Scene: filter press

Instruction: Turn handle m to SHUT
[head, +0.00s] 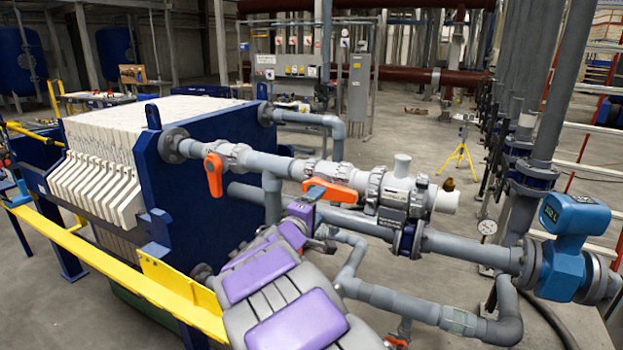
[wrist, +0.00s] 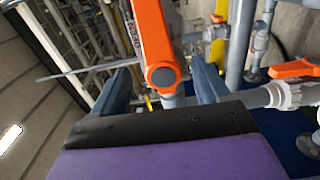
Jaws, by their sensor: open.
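An orange lever handle (head: 332,193) sits on a grey valve in the pipe line in the head view, right at the end of my gripper (head: 315,190). In the wrist view an orange handle (wrist: 150,40) with its round hub runs between the two fingers of my gripper (wrist: 161,72). The fingers are apart, one on each side; I cannot tell whether either touches it. A second orange handle (head: 213,174) hangs down on the valve nearer the press. No letter m is readable, so I cannot tell which handle bears it.
The blue filter press (head: 200,150) with white plates (head: 103,190) stands at left behind a yellow rail (head: 120,262). Grey pipes run below and behind the handles. A blue flow meter (head: 570,245) is at right. Open floor lies beyond, with a yellow tripod (head: 459,158).

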